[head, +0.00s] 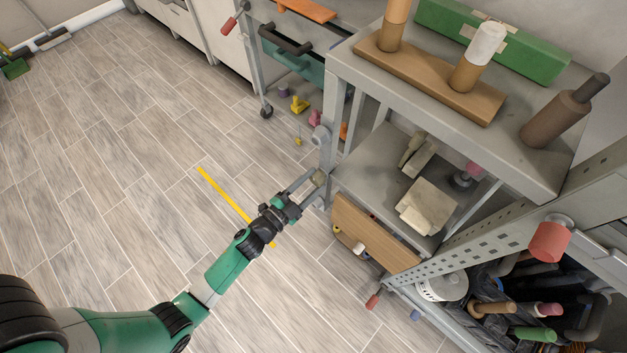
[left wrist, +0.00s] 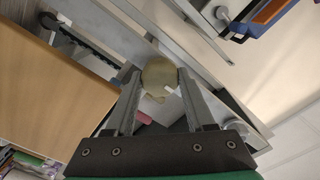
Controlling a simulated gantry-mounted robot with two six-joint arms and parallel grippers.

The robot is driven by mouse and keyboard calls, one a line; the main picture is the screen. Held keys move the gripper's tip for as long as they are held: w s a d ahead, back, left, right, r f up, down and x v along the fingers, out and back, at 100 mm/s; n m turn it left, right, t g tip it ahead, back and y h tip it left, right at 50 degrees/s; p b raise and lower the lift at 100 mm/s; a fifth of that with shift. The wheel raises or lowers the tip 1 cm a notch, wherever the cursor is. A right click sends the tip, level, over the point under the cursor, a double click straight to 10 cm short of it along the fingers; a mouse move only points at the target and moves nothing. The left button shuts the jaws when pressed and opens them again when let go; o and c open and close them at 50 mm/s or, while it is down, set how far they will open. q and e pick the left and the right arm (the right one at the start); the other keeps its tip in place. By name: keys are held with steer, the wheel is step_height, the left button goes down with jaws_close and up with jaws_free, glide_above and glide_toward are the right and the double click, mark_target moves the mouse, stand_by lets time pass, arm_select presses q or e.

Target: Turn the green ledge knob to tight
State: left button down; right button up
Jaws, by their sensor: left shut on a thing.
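The ledge knob (head: 319,177) is a small, rounded, dull olive-green knob on the grey upright at the left side of the rolling rack (head: 345,75). My left gripper (head: 311,185) reaches it from the lower left and is shut on it. In the left wrist view the knob (left wrist: 159,73) sits between the two fingertips (left wrist: 160,88). A small pale mark shows on its near side. The knob's tight marking cannot be made out. My right gripper is not in view.
The rack's top holds wooden posts and a green box (head: 490,38). Its middle shelf holds pale blocks (head: 427,206). A wooden drawer front (head: 372,232) is just right of my gripper. A yellow floor strip (head: 222,192) lies left; the tiled floor there is clear.

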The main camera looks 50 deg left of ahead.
arm_select(q)
steer(key=shift+r, duration=0.2)
steer(key=c, duration=0.5)
jaws_free()
steer(key=shift+s, duration=0.1)
steer(key=shift+o, duration=1.2)
steer(key=shift+s+f, duration=0.2)
steer(key=shift+w, duration=0.1)
steer(key=s+d+p, duration=0.1)
steer(key=s+p, duration=0.2)
steer(key=s, duration=0.8)
steer(key=shift+s, duration=0.25)
steer(key=shift+d, duration=0.1)
